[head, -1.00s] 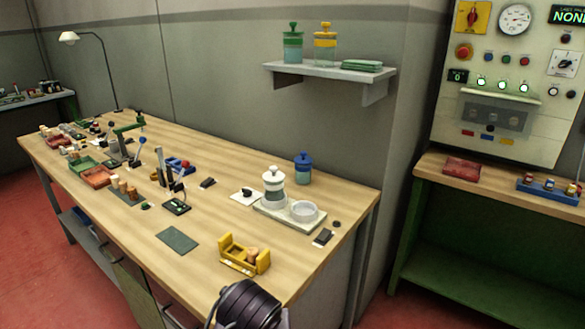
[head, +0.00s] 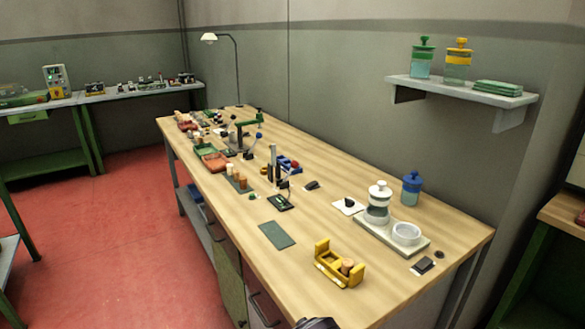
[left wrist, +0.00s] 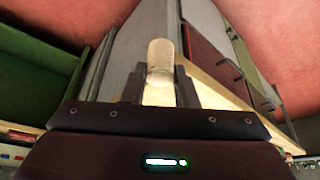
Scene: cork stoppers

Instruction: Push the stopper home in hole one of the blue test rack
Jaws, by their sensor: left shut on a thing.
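In the left wrist view my left gripper (left wrist: 161,78) is shut on a pale, rounded stopper (left wrist: 160,55), which sticks out beyond the two dark fingers. The gripper is over the side of a bench, with drawer fronts and red floor behind it. In the head view a small blue rack (head: 288,164) stands mid-table, partly hidden by dark upright tools. It is too small to make out its holes or any stopper in them.
A yellow holder (head: 339,267) with a cork-coloured piece stands near the table's front edge. A dark green mat (head: 276,235) lies left of it. A white tray (head: 388,240) with a jar and dish is behind. Bare wood (head: 320,215) lies between.

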